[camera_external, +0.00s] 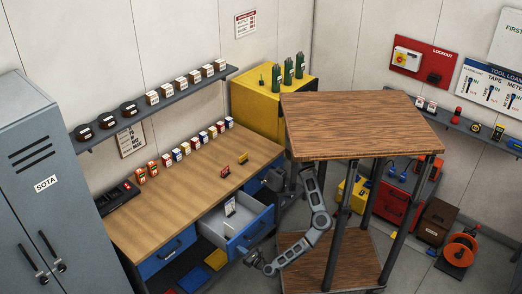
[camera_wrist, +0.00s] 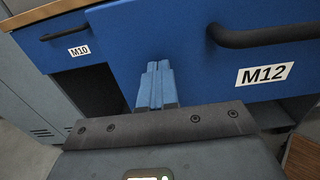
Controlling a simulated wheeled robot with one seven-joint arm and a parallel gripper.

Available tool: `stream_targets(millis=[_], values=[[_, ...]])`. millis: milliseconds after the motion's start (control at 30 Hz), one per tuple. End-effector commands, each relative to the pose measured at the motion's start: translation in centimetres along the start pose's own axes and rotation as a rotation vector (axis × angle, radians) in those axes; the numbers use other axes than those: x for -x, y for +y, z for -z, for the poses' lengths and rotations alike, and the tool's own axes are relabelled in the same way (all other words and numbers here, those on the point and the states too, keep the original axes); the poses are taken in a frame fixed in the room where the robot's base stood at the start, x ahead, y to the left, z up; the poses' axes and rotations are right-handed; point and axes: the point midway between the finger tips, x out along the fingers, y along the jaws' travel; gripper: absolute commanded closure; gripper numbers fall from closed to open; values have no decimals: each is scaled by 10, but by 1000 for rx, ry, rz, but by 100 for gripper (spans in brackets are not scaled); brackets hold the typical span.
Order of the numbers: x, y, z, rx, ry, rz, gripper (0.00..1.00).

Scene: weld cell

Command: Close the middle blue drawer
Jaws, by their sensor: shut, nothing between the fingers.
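The middle blue drawer (camera_external: 262,226) stands pulled out from the workbench, with its grey inside showing and a small white-labelled item in it. In the wrist view its blue front, labelled M12 (camera_wrist: 265,74), fills the upper right, with a dark bar handle (camera_wrist: 270,36). My gripper (camera_external: 252,261) is low in front of the drawer front, near its lower left part. In the wrist view my shut, empty fingers (camera_wrist: 155,70) point at the blue front, left of the M12 label. I cannot tell whether the fingertips touch it.
The wooden bench top (camera_external: 180,205) carries a row of small boxes. A tall wood-topped table (camera_external: 360,125) stands close right of my arm. A grey locker (camera_external: 45,180) is at the left.

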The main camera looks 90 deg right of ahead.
Motion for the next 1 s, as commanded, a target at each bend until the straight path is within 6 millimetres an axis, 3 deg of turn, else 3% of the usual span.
stream_targets(millis=[267,467,1000], values=[[-4,0,0,0,-1,1,100],[-21,-1,0,0,-2,2,100],[-119,-1,1,-1,-2,3,100]])
